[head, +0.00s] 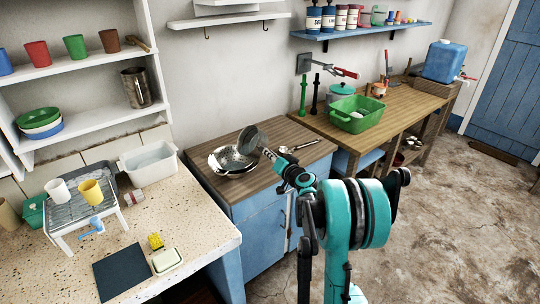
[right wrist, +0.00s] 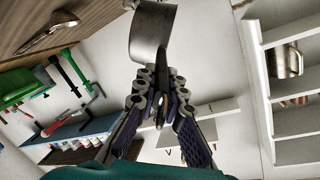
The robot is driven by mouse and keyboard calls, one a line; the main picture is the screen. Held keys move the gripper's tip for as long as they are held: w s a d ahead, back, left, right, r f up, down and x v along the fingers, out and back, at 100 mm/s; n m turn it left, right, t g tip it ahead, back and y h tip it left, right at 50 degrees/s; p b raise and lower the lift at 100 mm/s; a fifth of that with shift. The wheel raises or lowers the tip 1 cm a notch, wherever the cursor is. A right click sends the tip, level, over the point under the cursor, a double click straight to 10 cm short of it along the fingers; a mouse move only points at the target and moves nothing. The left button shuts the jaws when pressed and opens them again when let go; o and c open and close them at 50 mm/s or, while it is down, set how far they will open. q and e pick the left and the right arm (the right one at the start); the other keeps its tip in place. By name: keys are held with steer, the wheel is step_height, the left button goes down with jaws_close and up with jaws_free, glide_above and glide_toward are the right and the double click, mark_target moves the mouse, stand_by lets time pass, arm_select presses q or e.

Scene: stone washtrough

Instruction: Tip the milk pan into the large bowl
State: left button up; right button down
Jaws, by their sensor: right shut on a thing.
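My right gripper (head: 278,161) is shut on the handle of the grey metal milk pan (head: 250,138). The pan is tipped on its side, above the right part of a shiny metal bowl (head: 226,162) on the wooden counter. I cannot tell whether pan and rim touch, and the pan's contents are not visible. In the right wrist view the pan (right wrist: 154,32) extends beyond the closed fingers (right wrist: 158,92). My left gripper is out of view.
A ladle-like utensil (head: 300,146) lies on the wooden counter (head: 268,142) right of the bowl. A white basin (head: 150,163) stands on the speckled worktop to the left. A green tub (head: 357,114) sits on the farther bench.

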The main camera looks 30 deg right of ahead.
stand_by(0.4)
steer(key=shift+w+a+n, duration=0.1)
steer(key=shift+a+n, duration=0.8)
steer(key=shift+a+f+b, duration=0.1)
steer(key=shift+b, duration=0.2)
steer(key=shift+a+f+n+h+b, duration=0.1)
steer(key=shift+a+n+h+b, duration=0.3)
steer(key=shift+a+n, duration=0.45)
steer(key=shift+d, duration=0.1)
